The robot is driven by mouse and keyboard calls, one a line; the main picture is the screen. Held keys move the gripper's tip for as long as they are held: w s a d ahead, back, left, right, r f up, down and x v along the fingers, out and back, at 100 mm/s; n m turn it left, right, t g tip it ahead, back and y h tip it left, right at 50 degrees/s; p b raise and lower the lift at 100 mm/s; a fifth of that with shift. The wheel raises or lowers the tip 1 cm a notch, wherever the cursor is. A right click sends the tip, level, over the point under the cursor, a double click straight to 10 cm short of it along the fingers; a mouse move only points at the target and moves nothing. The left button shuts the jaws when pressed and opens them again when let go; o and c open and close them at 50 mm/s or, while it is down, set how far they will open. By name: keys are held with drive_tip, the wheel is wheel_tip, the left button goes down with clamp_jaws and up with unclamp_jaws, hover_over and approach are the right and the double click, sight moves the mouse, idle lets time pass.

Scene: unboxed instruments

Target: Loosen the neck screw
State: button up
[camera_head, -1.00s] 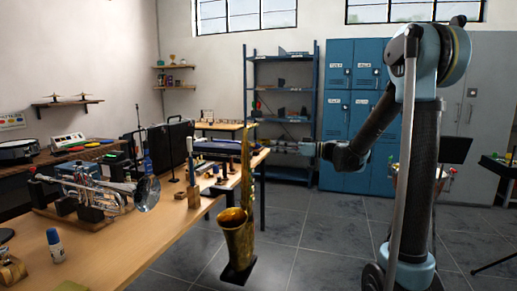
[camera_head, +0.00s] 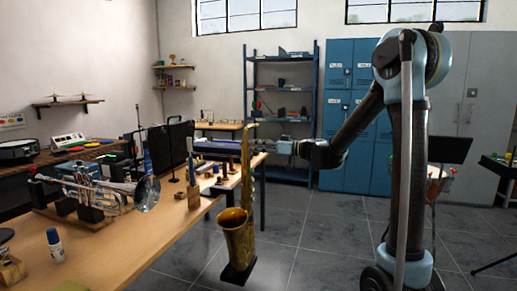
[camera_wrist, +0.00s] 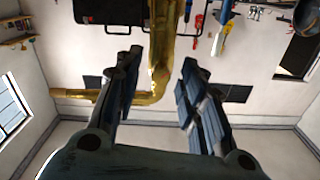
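A brass saxophone (camera_head: 236,232) stands upright on a black base beside the bench. Its tall tube reaches up to my gripper's height. In the wrist view the saxophone's gold tube (camera_wrist: 161,28) runs down between my fingers and bends off to the left. I cannot make out the neck screw itself. My gripper (camera_wrist: 160,62) is open, with one dark finger on each side of the tube and visible gaps. In the head view my gripper (camera_head: 284,147) is just right of the saxophone's upper part. The depth between them is hard to judge there.
The wooden bench (camera_head: 125,252) on the left carries a silver trumpet (camera_head: 100,192) on a stand and a glue-like bottle (camera_head: 55,245). A blue shelf (camera_head: 316,110) and blue lockers (camera_head: 338,75) stand behind. The floor right of the saxophone is clear.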

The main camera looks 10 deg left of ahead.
clamp_jaws()
drive_tip(key=shift+m, duration=0.9)
unclamp_jaws()
drive_tip(key=shift+d, duration=0.1)
